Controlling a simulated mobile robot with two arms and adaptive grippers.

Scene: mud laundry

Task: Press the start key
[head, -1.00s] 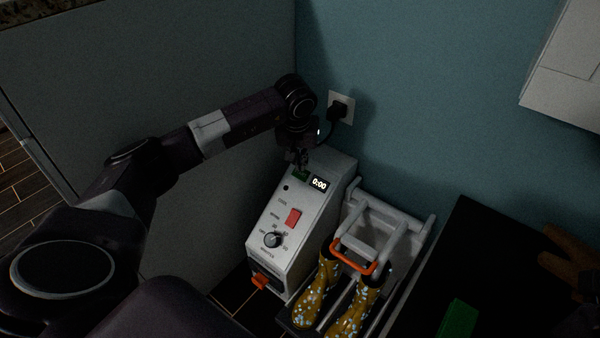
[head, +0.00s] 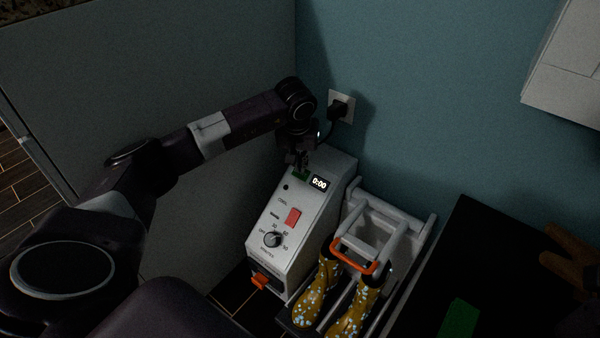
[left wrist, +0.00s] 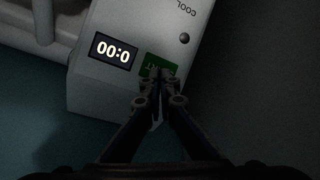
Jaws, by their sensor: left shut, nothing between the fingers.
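The start key is a green rectangle (head: 300,175) at the top of the white machine's panel (head: 262,262), left of the display (head: 319,183), which reads 0:00. My left gripper (head: 297,166) is shut and empty, its fingertips at the key. In the left wrist view the fingertips (left wrist: 160,76) overlap the lower part of the green key (left wrist: 156,64) and hide some of its lettering. I cannot tell whether they touch it or hover just above. The display also shows in the left wrist view (left wrist: 113,50). My right gripper is not in view.
The panel also has a red switch (head: 293,217), a dial (head: 272,240) and an orange part (head: 260,281) low down. A white rack (head: 410,222) with yellow patterned boots (head: 318,290) stands to the right. A plug (head: 339,110) sits in the wall behind.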

